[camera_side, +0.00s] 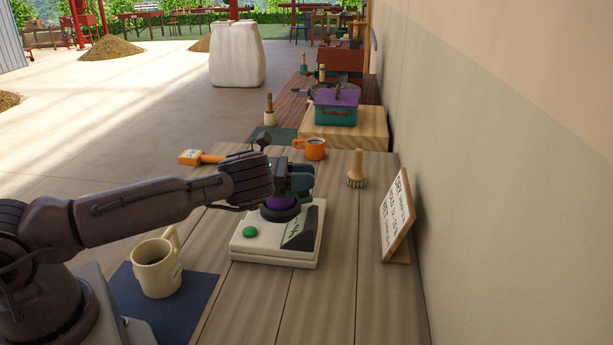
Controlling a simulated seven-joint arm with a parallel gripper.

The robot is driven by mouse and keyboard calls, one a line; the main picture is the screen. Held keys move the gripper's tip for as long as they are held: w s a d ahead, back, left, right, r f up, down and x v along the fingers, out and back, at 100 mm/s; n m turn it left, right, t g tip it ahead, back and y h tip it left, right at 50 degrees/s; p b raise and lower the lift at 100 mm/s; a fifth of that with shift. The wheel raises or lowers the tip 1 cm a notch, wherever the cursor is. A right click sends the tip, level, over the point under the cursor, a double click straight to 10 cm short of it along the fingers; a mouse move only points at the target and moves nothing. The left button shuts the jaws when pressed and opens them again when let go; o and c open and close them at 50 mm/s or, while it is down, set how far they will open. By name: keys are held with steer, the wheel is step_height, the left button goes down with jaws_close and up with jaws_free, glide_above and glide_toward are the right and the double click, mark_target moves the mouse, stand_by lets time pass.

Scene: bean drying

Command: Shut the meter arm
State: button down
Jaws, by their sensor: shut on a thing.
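The meter (270,250) is a white box on the wooden table, with a green button (249,232) on its left and a dark sloped display (300,228) on its right. A round purple part (280,203) with a black ring sits on its top at the back. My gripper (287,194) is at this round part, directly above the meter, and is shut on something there. My wrist and the gripper body hide the fingertips and the back of the meter. I cannot clearly make out the meter arm or its angle.
A cream mug (156,270) of dark liquid stands on a blue mat (200,292), below my forearm. Behind are an orange mug (315,149), an orange-handled tool (192,157) and a wooden brush (356,170). A sign (396,215) stands right, near the wall.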

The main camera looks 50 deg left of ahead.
steer(key=c, duration=0.9)
jaws_free()
steer(key=shift+s+a, duration=0.35)
steer(key=shift+a, duration=0.05)
steer(key=v, duration=1.1)
steer(key=shift+s, duration=0.4)
steer(key=shift+a, duration=0.15)
